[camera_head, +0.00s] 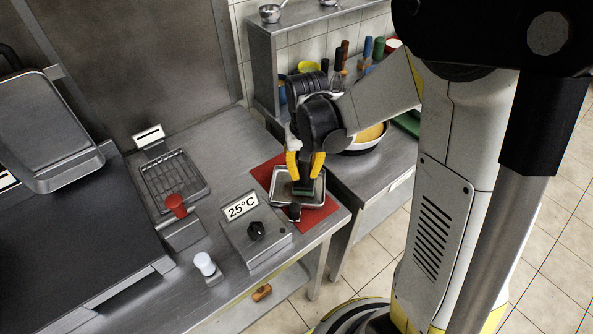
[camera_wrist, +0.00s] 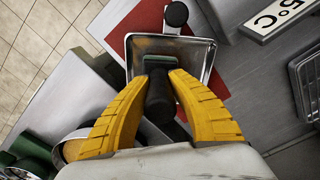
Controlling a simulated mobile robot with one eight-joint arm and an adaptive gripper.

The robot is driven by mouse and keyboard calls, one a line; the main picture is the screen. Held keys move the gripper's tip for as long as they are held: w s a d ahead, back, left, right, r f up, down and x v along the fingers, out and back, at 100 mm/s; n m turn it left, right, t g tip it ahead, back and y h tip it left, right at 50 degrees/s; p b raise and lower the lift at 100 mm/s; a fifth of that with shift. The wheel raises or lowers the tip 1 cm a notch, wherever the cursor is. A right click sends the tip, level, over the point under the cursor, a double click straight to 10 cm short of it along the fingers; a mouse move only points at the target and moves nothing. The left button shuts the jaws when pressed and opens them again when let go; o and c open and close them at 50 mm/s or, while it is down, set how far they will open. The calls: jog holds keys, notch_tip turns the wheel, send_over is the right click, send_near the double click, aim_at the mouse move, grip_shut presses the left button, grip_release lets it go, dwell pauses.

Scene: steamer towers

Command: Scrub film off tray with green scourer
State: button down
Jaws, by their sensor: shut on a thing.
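My gripper (camera_head: 305,166) points down over the metal tray (camera_head: 319,193), its two yellow fingers shut on the dark handle of the green scourer (camera_head: 303,188). In the wrist view the fingers (camera_wrist: 160,85) close around the black handle (camera_wrist: 159,100), and the scourer's green edge (camera_wrist: 150,62) shows just beyond them. The scourer is inside the tray; whether it touches the tray floor is hard to tell. A brownish film (camera_wrist: 160,46) shows on the tray floor near the handle end. The tray rests on a red mat (camera_head: 265,172). The fingers hide part of the tray.
A control box with a black knob and a 25°C display (camera_head: 241,207) stands left of the tray. A wire rack (camera_head: 175,178) lies farther left. A bowl of yellow contents (camera_head: 369,136) and a shelf of utensils (camera_head: 340,60) stand behind and right. The counter's front edge is close.

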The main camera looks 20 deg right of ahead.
jog(key=shift+s+d, duration=0.15)
jog(key=shift+d, duration=0.1)
jog(key=shift+a, duration=0.15)
jog(key=shift+w+a+f, duration=0.1)
jog(key=shift+w+a, duration=0.4)
jog(key=shift+a, duration=0.4)
jog(key=shift+w+a, duration=0.45)
jog(key=shift+a, duration=0.45)
jog(key=shift+s+d+b, duration=0.15)
jog(key=shift+s+d, duration=0.15)
jog(key=shift+d, duration=0.35)
jog(key=shift+s+d+b, duration=0.1)
jog(key=shift+s+d, duration=0.25)
jog(key=shift+d, duration=0.3)
jog(key=shift+s+d+b, duration=0.15)
jog(key=shift+s+d, duration=0.15)
jog(key=shift+d, duration=0.35)
jog(key=shift+a, duration=0.1)
